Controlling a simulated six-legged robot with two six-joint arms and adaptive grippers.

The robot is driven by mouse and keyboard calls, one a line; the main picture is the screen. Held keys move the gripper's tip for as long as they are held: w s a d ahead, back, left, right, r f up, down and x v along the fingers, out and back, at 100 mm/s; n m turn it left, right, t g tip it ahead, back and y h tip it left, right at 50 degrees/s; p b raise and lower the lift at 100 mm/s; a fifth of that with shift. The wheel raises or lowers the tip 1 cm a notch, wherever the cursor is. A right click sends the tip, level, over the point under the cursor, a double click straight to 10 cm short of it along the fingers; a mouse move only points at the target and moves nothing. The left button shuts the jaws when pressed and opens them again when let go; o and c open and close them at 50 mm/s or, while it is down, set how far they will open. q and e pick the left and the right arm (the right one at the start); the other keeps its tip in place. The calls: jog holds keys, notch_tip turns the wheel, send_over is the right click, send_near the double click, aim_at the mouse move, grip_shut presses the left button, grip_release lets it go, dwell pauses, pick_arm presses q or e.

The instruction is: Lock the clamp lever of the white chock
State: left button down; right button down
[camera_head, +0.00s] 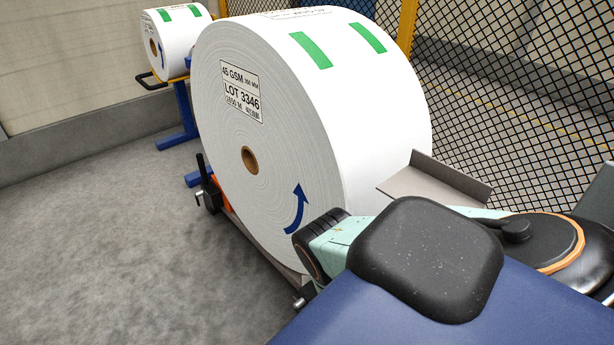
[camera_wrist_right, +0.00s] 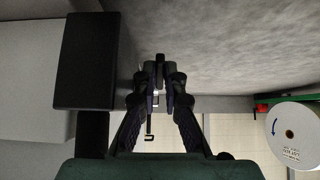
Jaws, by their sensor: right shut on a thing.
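In the wrist view my right gripper (camera_wrist_right: 160,80) has its dark fingers closed together at the tips on a small dark upright piece (camera_wrist_right: 160,62). This piece may be the clamp lever, but it is too dark to tell. In the head view the right gripper is not visible. A black upright lever (camera_head: 202,168) stands on a small dark fitting with orange beside it, at the left foot of the large roll. I cannot make out a white chock for certain in either view. My left gripper is in neither view.
The large white paper roll (camera_head: 290,125) fills the middle. A smaller roll (camera_head: 175,38) stands on a blue stand (camera_head: 186,115) behind left. A yellow-framed mesh fence (camera_head: 510,90) closes the right. A black block (camera_wrist_right: 87,60) is close left of my fingers. Grey floor (camera_head: 110,240) is clear at left.

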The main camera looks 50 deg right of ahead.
jog(key=shift+f+t, duration=0.65)
jog(key=shift+t, duration=0.65)
jog(key=shift+f, duration=0.1)
jog(key=c, duration=1.7)
grip_release()
jog(key=shift+v, duration=5.95)
jog(key=shift+a+f, duration=0.1)
jog(key=shift+a, duration=0.1)
